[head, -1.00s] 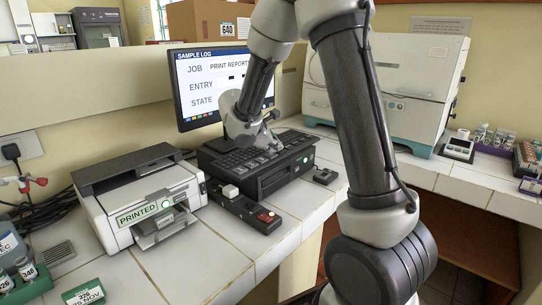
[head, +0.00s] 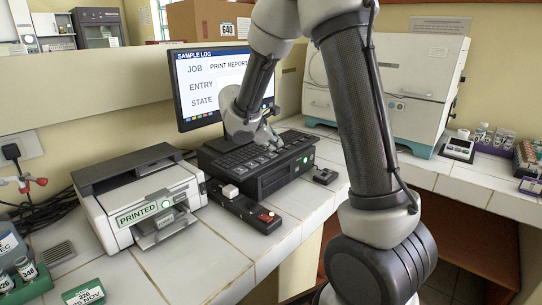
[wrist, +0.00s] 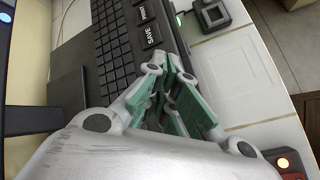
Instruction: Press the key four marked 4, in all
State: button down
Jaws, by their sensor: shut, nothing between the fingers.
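The dark keyboard console (head: 262,165) stands on the white tiled bench in front of the monitor. In the wrist view its small keys (wrist: 115,45) run along the left, with larger keys beside them, one marked SAVE (wrist: 152,36). I cannot make out a key marked 4; part of the keyboard is hidden behind my gripper. My gripper (head: 272,141) is shut and empty, pointing down over the right part of the keyboard. Its green-padded fingers also show in the wrist view (wrist: 168,72). I cannot tell whether the fingertips touch a key.
The monitor (head: 190,90) reads SAMPLE LOG, JOB PRINT REPORT, ENTRY and STATE; my arm covers part of it. A printer (head: 150,195) labelled PRINTED stands left. A dark box with a red button (head: 265,216) lies in front of the console. A small black device (head: 325,176) lies right.

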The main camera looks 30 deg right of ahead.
aim_at(273, 155)
jog(key=shift+r, duration=2.55)
jog(key=s+d+f+m+g+y, duration=0.1)
jog(key=s+f+m+g+y, duration=0.2)
jog(key=s+m, duration=0.9)
jog(key=s+a+r+m+t+y, duration=0.1)
jog(key=s+r, duration=0.3)
jog(key=s, duration=0.6)
jog(key=s+a+r+m+t+y, duration=0.1)
jog(key=s+r+t+y, duration=0.1)
jog(key=s, duration=0.8)
jog(key=shift+s+a+r+m+y, duration=0.2)
jog(key=shift+a+r+m+y, duration=0.15)
jog(key=shift+r+y, duration=0.65)
